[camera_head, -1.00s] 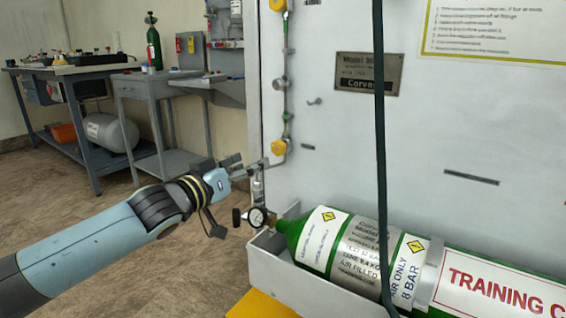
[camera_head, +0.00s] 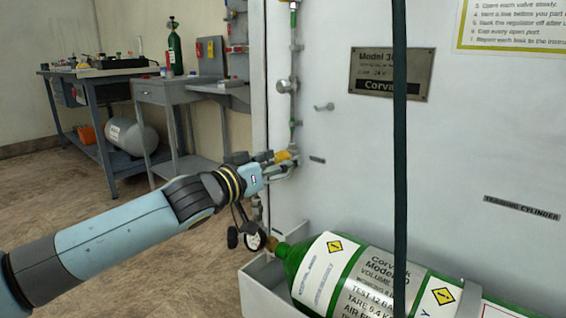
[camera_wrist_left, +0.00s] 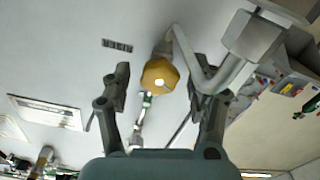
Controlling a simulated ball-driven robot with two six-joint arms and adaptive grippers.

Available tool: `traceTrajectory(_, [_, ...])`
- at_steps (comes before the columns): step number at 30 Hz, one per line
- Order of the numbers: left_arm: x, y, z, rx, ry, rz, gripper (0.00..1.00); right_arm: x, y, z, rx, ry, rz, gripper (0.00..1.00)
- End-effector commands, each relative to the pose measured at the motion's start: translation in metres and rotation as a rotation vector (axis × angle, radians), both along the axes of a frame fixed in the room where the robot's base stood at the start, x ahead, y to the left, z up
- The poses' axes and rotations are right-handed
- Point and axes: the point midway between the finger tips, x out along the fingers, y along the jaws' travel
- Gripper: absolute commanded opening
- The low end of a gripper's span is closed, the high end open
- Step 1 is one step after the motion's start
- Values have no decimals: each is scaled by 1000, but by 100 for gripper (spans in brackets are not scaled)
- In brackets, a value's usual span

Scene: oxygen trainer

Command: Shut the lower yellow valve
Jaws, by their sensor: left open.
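The lower yellow valve (camera_head: 281,156) sits on the pipe at the left side of the white panel in the head view, partly hidden by my gripper. In the left wrist view its yellow faceted knob (camera_wrist_left: 159,75) with a pale centre shows between the two fingers, with a gap on each side. My left gripper (camera_head: 276,168) is open and reaches in from the left at the knob's height. In the left wrist view the open left gripper (camera_wrist_left: 160,82) straddles the knob. I see no contact. My right gripper is not in view.
A pressure gauge (camera_head: 256,241) hangs just below my gripper. A green cylinder (camera_head: 293,262) lies in a grey tray (camera_head: 262,290). A dark hose (camera_head: 400,150) hangs in front of the panel (camera_head: 460,130). A workbench (camera_head: 110,170) stands at the back left.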

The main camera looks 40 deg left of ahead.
Motion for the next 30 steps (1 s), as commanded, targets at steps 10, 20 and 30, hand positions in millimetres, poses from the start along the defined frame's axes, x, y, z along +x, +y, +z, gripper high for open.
traceTrajectory(10, [0, 0, 0, 1, 0, 0, 31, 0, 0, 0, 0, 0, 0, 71])
traceTrajectory(20, [0, 0, 0, 4, 0, 0, 5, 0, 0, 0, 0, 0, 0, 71])
traceTrajectory(30, [0, 0, 2, 118, -10, 0, 5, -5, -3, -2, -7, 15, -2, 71])
